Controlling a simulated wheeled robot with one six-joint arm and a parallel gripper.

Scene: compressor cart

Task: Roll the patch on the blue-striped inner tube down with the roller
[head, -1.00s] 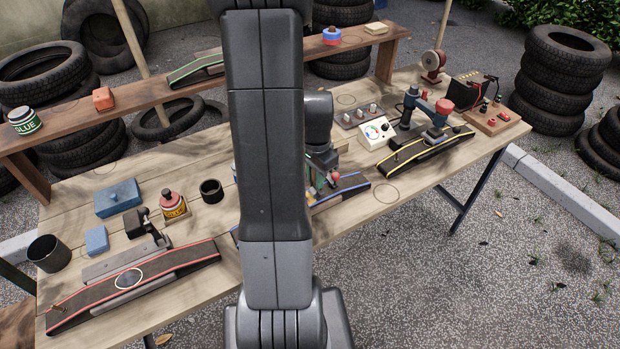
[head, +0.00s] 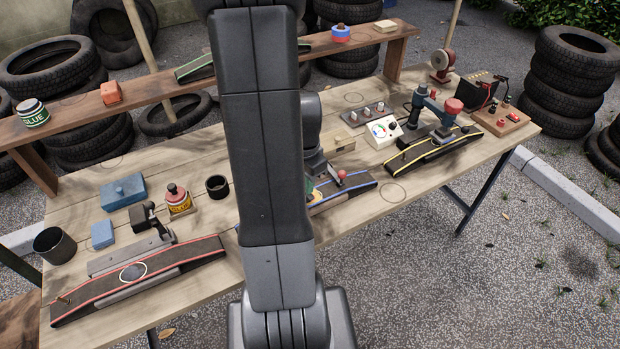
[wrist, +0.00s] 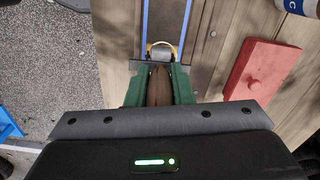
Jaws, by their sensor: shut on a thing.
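The blue-striped inner tube (head: 352,187) lies on the workbench, partly hidden behind my arm in the head view. In the wrist view its dark strip with blue edges (wrist: 167,28) runs up from my fingertips. My gripper (wrist: 158,76) has green fingers shut on the brown handle of the roller (wrist: 160,54). The roller's metal wheel and brass-coloured fork point at the tube and overlap it in the picture. I cannot tell whether the wheel touches it. No patch can be made out; the roller or my arm may hide it.
A red box (wrist: 262,74) lies to the right of the tube in the wrist view. A small red knob (head: 342,174) stands by the tube. The red-striped tube (head: 180,258) lies at left, the yellow-striped tube (head: 435,152) at right. A gauge box (head: 384,131) stands behind.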

